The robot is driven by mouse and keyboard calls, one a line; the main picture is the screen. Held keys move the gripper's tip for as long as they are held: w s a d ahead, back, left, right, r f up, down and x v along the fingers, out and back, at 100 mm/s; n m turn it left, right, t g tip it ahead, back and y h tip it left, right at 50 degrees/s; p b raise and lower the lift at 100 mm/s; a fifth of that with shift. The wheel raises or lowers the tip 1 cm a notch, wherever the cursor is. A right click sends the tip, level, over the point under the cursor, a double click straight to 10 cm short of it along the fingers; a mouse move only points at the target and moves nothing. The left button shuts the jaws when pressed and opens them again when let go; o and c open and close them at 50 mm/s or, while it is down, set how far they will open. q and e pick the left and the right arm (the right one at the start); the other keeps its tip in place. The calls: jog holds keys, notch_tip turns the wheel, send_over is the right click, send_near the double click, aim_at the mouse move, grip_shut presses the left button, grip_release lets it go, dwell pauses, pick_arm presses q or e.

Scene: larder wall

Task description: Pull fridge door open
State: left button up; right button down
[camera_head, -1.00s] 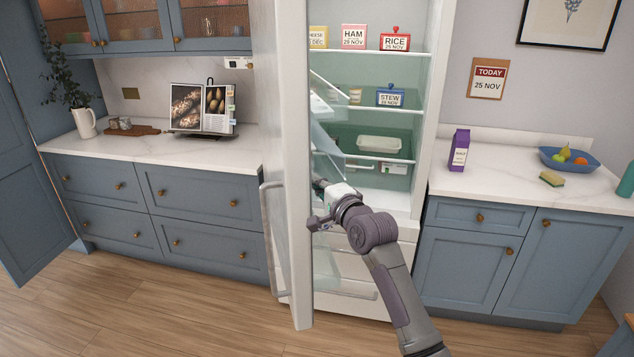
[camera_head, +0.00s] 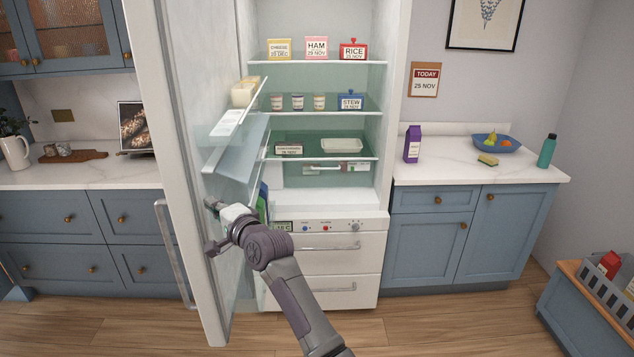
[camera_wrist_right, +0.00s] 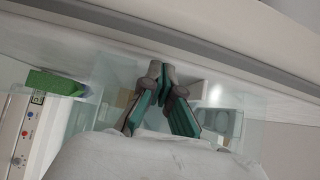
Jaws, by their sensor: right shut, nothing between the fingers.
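The fridge door (camera_head: 183,150) stands wide open on the left side of the fridge (camera_head: 397,120), its inner shelves facing the opening. Its long handle (camera_head: 175,252) is on the outer face, away from my gripper. My right gripper (camera_head: 210,226) is at the inner side of the door, close to its free edge. I cannot tell whether it touches the door. In the wrist view its fingers (camera_wrist_right: 164,82) are closed together with nothing between them, and a pale door edge runs across above them. My left gripper is not in view.
Door shelves (camera_head: 238,150) hang close above my right gripper. Labelled boxes, such as the ham box (camera_head: 316,48), and small jars stand on the fridge shelves. A crate (camera_head: 612,283) sits on a low cabinet at the far right. The floor in front is clear.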

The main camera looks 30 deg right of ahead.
aim_at(198, 206)
jog(key=a, duration=0.1)
jog(key=w+a, duration=0.1)
jog(key=a, duration=0.1)
jog(key=shift+w+a, duration=0.25)
jog(key=shift+w, duration=0.1)
jog(key=shift+w+a, duration=0.2)
jog(key=shift+a, duration=0.25)
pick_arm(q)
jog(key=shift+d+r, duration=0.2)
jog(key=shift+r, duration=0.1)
pick_arm(e)
jog(key=shift+d, duration=0.1)
